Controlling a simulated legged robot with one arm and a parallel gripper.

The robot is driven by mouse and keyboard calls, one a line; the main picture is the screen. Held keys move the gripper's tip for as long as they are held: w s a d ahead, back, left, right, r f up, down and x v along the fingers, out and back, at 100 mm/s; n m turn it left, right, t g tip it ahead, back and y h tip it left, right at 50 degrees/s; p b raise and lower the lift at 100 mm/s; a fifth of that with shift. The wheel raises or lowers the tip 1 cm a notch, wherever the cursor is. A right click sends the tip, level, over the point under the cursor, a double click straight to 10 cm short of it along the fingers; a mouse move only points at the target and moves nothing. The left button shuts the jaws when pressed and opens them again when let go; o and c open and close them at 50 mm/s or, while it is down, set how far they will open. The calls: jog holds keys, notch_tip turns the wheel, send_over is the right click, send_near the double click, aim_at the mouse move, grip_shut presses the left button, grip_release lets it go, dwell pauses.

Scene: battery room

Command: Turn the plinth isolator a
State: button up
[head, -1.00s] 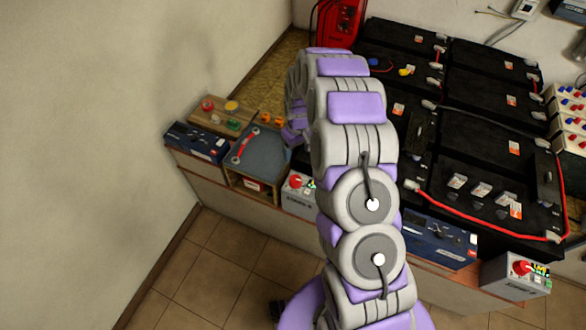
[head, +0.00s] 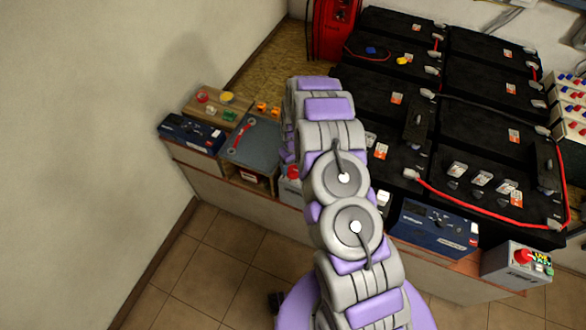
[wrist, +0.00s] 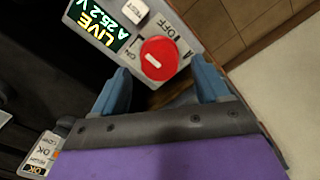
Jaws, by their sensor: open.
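Isolator A (wrist: 185,62) is a light grey box with a round red knob (wrist: 158,60), a white mark across the knob, ON and OFF labels and a letter A. Its lit display (wrist: 108,25) reads LIVE, A 25.2 V. My gripper (wrist: 163,82) is open and empty, its two blue fingers on either side below the knob in the wrist view; I cannot tell whether they touch it. In the head view a grey box with a red knob (head: 292,172) is mostly hidden behind my arm, and my fingers are hidden there too.
A second grey box with a red knob (head: 515,268) stands at the right front. Black batteries (head: 480,135) with red cables fill the bench. A grey mat with a red wrench (head: 243,135) and a blue box (head: 190,134) lie left. Tiled floor (head: 225,260) in front is free.

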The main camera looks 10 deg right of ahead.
jog(key=shift+f, duration=1.15)
jog(key=shift+c, duration=0.2)
jog(key=c, duration=1)
